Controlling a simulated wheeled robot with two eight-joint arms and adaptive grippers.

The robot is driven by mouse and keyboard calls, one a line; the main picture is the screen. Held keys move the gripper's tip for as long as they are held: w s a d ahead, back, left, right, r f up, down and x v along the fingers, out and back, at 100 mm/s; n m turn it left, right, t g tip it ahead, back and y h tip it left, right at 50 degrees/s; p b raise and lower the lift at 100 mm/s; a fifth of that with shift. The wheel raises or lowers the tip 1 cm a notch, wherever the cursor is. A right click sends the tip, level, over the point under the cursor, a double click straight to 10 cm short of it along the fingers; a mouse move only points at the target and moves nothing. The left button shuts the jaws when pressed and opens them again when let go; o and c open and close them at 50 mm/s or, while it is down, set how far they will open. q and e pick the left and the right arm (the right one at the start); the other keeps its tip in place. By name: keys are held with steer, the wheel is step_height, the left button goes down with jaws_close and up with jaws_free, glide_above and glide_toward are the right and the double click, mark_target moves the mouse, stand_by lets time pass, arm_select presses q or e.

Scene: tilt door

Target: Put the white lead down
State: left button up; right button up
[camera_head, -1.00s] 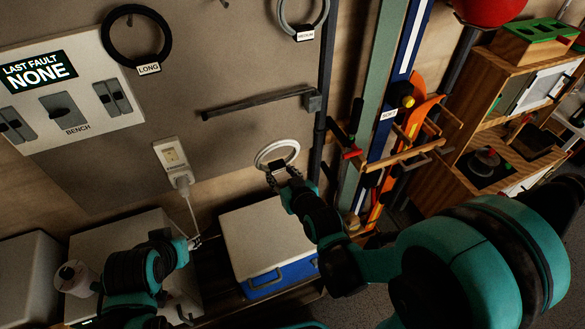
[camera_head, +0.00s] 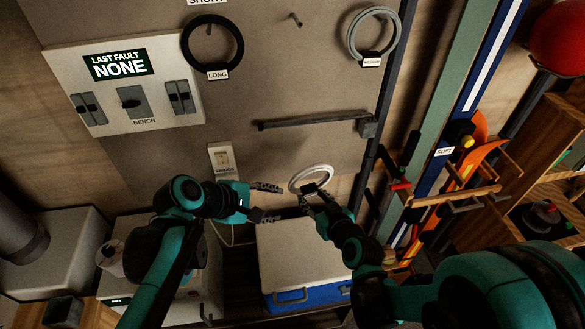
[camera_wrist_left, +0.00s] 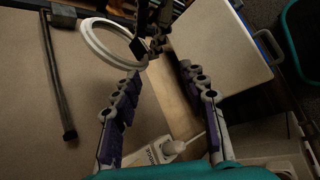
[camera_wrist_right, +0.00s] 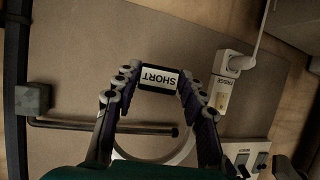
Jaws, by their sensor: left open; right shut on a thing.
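The white lead (camera_head: 293,181) is a coiled ring with a black tag. It hangs in my right gripper (camera_head: 317,196), in front of the board and above the cooler. In the right wrist view the tag (camera_wrist_right: 158,79) reads SHORT and sits between the right fingers, with the white ring (camera_wrist_right: 185,152) below. My left gripper (camera_head: 268,201) is open and empty, just left of the ring. In the left wrist view the white ring (camera_wrist_left: 92,38) shows beyond the open left fingers (camera_wrist_left: 160,85), apart from them.
A white-lidded blue cooler (camera_head: 300,250) stands below. A black bar (camera_head: 310,121) sticks out on the board above. Black LONG (camera_head: 212,42) and grey MEDIUM (camera_head: 354,32) leads hang on the board. A plugged socket (camera_head: 223,160) and its cord are behind my left gripper.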

mark_target(331, 166)
arm_select(q)
steer(key=w+d+r+n+h, duration=0.1)
steer(key=w+n, duration=0.1)
steer(key=w+d+r+n+h, duration=0.2)
steer(key=n, duration=0.1)
steer(key=w+d+r+n+h, duration=0.1)
steer(key=w+r+n, duration=0.1)
steer(key=n, duration=0.1)
steer(key=shift+d+r+h, duration=0.2)
steer(key=shift+d+h, duration=0.05)
steer(key=shift+h, duration=0.15)
steer(key=shift+w+d+n, duration=0.15)
steer(key=shift+d+n, duration=0.05)
steer(key=shift+n, duration=0.1)
steer(key=x, duration=1.1)
steer(key=shift+w+d, duration=0.1)
steer(key=shift+d, duration=0.25)
jaws_close()
arm_select(e)
steer(key=o, duration=1.5)
steer(key=shift+s, duration=0.1)
